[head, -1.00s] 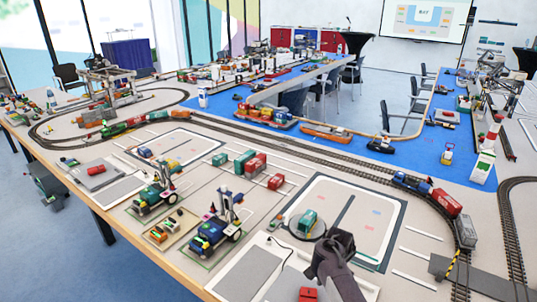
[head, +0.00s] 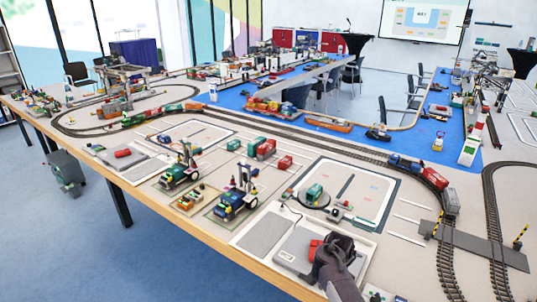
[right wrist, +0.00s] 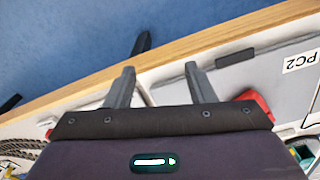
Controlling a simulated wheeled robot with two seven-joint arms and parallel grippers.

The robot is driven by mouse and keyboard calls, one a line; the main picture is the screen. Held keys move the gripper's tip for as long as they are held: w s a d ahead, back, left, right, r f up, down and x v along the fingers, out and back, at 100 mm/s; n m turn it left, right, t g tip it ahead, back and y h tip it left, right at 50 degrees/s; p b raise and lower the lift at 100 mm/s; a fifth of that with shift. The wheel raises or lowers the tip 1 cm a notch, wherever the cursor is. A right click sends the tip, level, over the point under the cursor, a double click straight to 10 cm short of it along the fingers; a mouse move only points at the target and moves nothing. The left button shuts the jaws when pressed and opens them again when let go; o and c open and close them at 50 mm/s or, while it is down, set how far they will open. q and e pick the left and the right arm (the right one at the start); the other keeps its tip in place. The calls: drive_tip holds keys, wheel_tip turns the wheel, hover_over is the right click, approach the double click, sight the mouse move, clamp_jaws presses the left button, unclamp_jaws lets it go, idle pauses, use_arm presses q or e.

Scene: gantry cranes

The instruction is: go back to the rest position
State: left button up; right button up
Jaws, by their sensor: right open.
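My right gripper (head: 335,247) hangs above the near edge of the layout table in the head view, beside a red block (head: 315,247) on a grey panel (head: 296,257). In the right wrist view its two fingers (right wrist: 160,68) are spread with nothing between them. Past them are the table's wooden edge (right wrist: 225,48) and the blue floor. A red piece (right wrist: 257,104) shows to the right of the fingers, partly hidden by the gripper body. My left gripper is in no view.
Two blue-green model vehicles, the nearer one (head: 236,202) with a mast, stand left of the gripper. A train with a red wagon (head: 434,179) sits on the curved track to the right. Open floor (head: 120,262) lies along the table's near side.

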drive_tip(key=s+d+f+n+h+b, duration=0.1)
drive_tip(key=s+d+f+n, duration=0.1)
drive_tip(key=s+f, duration=0.65)
drive_tip(key=s+d+f+n+h+b, duration=0.1)
drive_tip(key=s+d+f+n+b, duration=0.3)
drive_tip(key=f, duration=0.7)
drive_tip(key=s+d+f+n+p, duration=0.1)
drive_tip(key=s+f, duration=0.7)
drive_tip(key=f, duration=0.2)
use_arm(q)
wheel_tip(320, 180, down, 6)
drive_tip(key=b, duration=0.2)
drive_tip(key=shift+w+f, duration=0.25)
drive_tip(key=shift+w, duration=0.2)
use_arm(e)
drive_tip(key=s+a+f+n+y, duration=0.1)
drive_tip(key=s+f, duration=0.5)
drive_tip(key=s, duration=0.8)
drive_tip(key=s+a+f+n+t+y, duration=0.1)
drive_tip(key=s+f+n, duration=0.3)
drive_tip(key=s, duration=1)
drive_tip(key=shift+s+f+n, duration=0.2)
drive_tip(key=shift+f+n, duration=0.1)
drive_tip(key=shift+f, duration=0.55)
